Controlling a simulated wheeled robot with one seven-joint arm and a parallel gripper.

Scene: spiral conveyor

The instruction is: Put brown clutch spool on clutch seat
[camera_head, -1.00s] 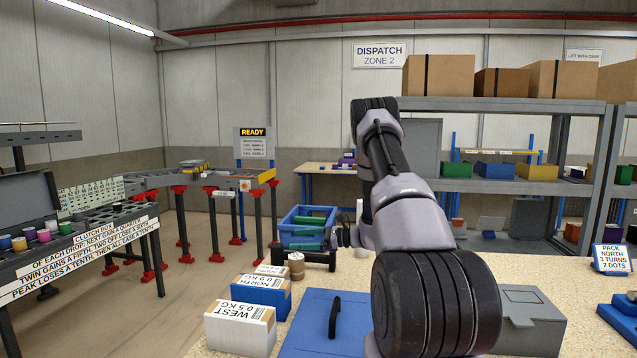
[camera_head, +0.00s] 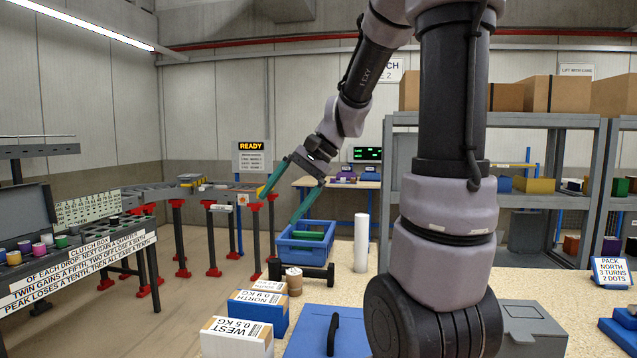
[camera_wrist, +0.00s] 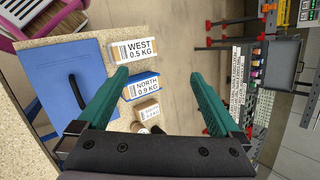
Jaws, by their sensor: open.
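A small brown cylinder with a pale top (camera_head: 294,281), which looks like the brown clutch spool, stands beside the labelled boxes at the table's far left edge. In the wrist view its place is at the lower edge, partly hidden by my gripper. My gripper (camera_head: 278,210) hangs in the air above and left of the blue crate, its green fingers spread and empty. In the wrist view the open fingers (camera_wrist: 160,75) point down past the boxes. The clutch box (camera_head: 90,247) is on the left bench with several coloured spools. I cannot tell which spot is the clutch seat.
Boxes marked WEST (camera_head: 237,337) and NORTH (camera_head: 258,308) stand at the table edge next to a blue panel with a black handle (camera_head: 333,335). A blue crate (camera_head: 305,243) and a white upright cylinder (camera_head: 361,242) stand behind. Open floor lies between table and clutch bench.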

